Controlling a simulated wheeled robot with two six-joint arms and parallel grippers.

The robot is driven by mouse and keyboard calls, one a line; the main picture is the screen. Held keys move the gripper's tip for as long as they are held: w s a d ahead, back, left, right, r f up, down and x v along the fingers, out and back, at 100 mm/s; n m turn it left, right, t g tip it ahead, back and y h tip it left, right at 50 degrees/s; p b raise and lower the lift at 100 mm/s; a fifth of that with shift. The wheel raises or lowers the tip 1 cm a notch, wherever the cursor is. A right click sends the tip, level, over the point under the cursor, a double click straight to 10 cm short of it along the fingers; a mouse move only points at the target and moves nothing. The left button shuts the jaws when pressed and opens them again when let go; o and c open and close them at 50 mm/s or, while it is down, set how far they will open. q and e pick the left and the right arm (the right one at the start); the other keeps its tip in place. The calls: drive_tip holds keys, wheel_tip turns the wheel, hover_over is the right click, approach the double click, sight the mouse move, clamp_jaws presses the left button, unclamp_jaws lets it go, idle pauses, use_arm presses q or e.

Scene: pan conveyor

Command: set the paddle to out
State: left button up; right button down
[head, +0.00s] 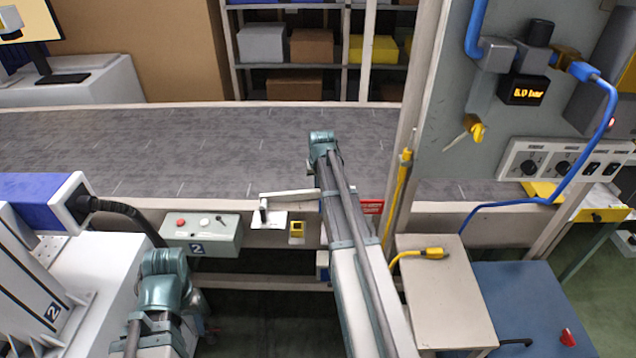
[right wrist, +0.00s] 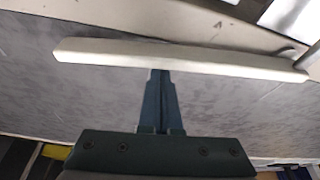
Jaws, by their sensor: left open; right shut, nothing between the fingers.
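The paddle is a pale bar (head: 288,196) at the conveyor's near rail, lying nearly along it. Its left end sits on a short post above a white plate (head: 268,221); its right part goes behind my right arm. In the right wrist view the paddle (right wrist: 180,60) spans the picture above the belt. My right gripper (right wrist: 161,76) is shut and empty, its fingertips close to the paddle's edge; I cannot tell whether they touch. In the head view the right fingers are hidden by the arm. My left gripper (head: 165,275) is low at the left, away from the paddle, fingers hardly visible.
The grey belt (head: 130,150) is bare. A control box (head: 202,234) with buttons and a yellow device (head: 297,232) sit along the near rail. A post with a yellow cable (head: 404,185) and a switch panel (head: 560,165) stand right. A beige box top (head: 445,290) is at lower right.

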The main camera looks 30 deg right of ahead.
sight(319, 193)
drive_tip(key=s, duration=0.1)
drive_tip(key=s+a, duration=0.1)
drive_tip(key=s, duration=0.1)
drive_tip(key=shift+a, duration=0.2)
drive_tip(key=shift+w, duration=0.1)
drive_tip(key=shift+w+d, duration=0.35)
drive_tip(key=shift+w, duration=0.2)
drive_tip(key=shift+w+d, duration=0.35)
drive_tip(key=shift+w, duration=0.25)
drive_tip(key=shift+w+d, duration=0.3)
drive_tip(key=shift+w, duration=0.3)
drive_tip(key=shift+d+r+p, duration=0.15)
drive_tip(key=shift+r+p, duration=0.45)
drive_tip(key=shift+p, duration=0.05)
use_arm(q)
wheel_tip(319, 193, up, 9)
drive_tip(key=p, duration=0.8)
drive_tip(key=shift+d+r, duration=0.2)
drive_tip(key=shift+d, duration=0.25)
use_arm(e)
drive_tip(key=v, duration=0.8)
drive_tip(key=shift+s+a+r, duration=0.2)
drive_tip(key=shift+a+r, duration=0.1)
drive_tip(key=shift+a, duration=0.05)
